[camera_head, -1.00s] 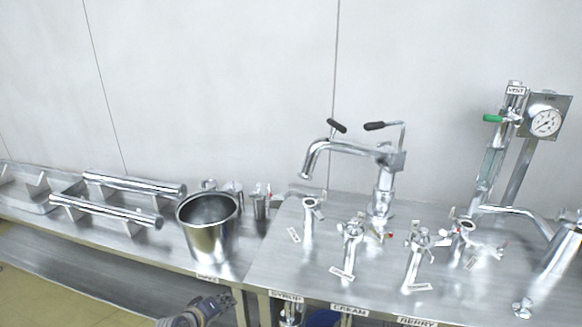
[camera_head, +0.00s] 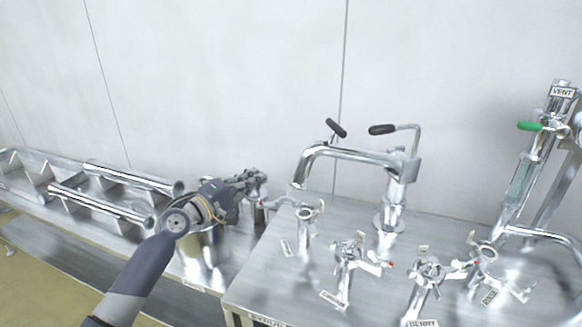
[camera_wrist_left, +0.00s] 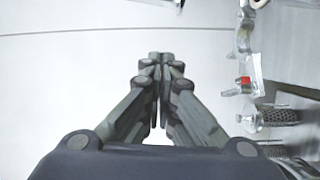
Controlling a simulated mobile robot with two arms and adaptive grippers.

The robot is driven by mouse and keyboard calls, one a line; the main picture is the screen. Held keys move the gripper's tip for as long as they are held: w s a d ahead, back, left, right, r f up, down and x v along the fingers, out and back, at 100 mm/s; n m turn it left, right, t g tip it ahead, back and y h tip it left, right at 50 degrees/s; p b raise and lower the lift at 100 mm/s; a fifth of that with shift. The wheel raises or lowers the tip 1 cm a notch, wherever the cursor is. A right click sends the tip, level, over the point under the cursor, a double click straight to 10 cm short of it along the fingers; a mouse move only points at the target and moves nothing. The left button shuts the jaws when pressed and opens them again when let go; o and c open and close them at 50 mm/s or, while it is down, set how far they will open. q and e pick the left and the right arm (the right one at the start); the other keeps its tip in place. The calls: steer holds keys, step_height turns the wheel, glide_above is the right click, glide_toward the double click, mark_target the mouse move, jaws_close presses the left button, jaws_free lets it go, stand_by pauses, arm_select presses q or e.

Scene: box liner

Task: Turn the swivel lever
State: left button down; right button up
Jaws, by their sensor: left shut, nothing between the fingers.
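My left gripper (camera_head: 258,178) is shut and empty, left of a small valve with a silver lever (camera_head: 285,201) on the steel bench. In the left wrist view its fingers (camera_wrist_left: 155,62) are together. A metal fitting with a red mark (camera_wrist_left: 243,82) shows to the right there, apart from the fingers. More small valves with levers stand on the bench, one at its front (camera_head: 348,258) and one further right (camera_head: 428,270). A tall tap (camera_head: 352,154) has two black-handled levers. I cannot tell which lever is the swivel lever. My right gripper is not in view.
Tubular metal racks (camera_head: 100,205) lie farther left. A vent pipe with a green handle (camera_head: 540,127) stands at the right. The wall is close behind the bench.

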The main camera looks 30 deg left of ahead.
arm_select(q)
steer(key=w+d+p, duration=0.4)
steer(key=w+p, duration=0.1)
steer(key=w, duration=0.2)
steer(key=shift+d+r, duration=0.15)
steer(key=shift+d, duration=0.15)
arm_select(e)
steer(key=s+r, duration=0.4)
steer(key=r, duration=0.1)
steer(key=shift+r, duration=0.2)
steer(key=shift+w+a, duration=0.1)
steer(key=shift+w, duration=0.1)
